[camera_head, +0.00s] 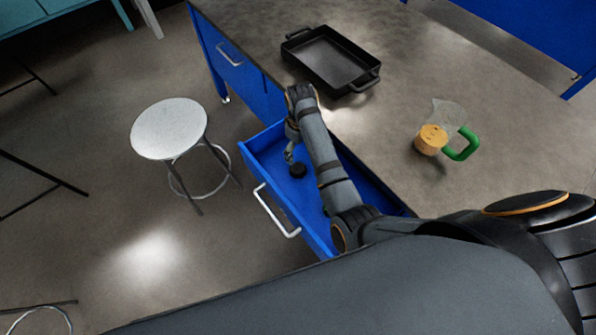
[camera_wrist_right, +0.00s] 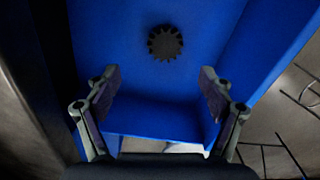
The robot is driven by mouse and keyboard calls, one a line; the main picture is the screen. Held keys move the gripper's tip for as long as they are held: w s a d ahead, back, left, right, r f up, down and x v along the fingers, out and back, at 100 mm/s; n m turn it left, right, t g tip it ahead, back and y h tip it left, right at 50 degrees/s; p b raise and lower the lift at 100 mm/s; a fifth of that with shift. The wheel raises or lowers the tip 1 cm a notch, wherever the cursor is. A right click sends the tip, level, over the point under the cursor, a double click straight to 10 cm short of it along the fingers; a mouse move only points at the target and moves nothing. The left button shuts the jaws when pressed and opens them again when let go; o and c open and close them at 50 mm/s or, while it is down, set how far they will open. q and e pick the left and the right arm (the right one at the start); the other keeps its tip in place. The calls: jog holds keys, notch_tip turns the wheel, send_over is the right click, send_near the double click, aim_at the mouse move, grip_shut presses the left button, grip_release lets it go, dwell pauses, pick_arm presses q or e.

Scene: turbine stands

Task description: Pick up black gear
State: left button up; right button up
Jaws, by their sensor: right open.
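The black gear (camera_head: 298,170) lies on the floor of the open blue drawer (camera_head: 316,221). In the right wrist view the gear (camera_wrist_right: 165,43) shows whole, dark and toothed, flat on the blue drawer bottom (camera_wrist_right: 110,50). My right gripper (camera_head: 290,154) is above the drawer, close to the gear. In the right wrist view its two fingers (camera_wrist_right: 158,88) are spread apart with nothing between them, and the gear shows beyond the fingertips, roughly centred between them. My left gripper is in neither view.
The grey worktop (camera_head: 410,70) holds a black tray (camera_head: 332,60) and a yellow-topped item with a green handle (camera_head: 462,146). The drawer's walls surround the gear. A round stool (camera_head: 169,128) stands on the floor left of the drawer.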

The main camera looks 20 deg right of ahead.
aim_at(298, 168)
notch_tip(298, 168, down, 4)
jog(key=shift+s+f, duration=0.15)
jog(key=shift+f, duration=0.4)
jog(key=f, duration=0.5)
jog(key=shift+a, duration=0.4)
grip_shut()
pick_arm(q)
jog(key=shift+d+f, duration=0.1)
pick_arm(e)
jog(key=shift+r, duration=0.1)
pick_arm(q)
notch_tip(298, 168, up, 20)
jog(key=p, duration=1.9)
jog(key=shift+p, duration=0.3)
pick_arm(e)
notch_tip(298, 168, up, 18)
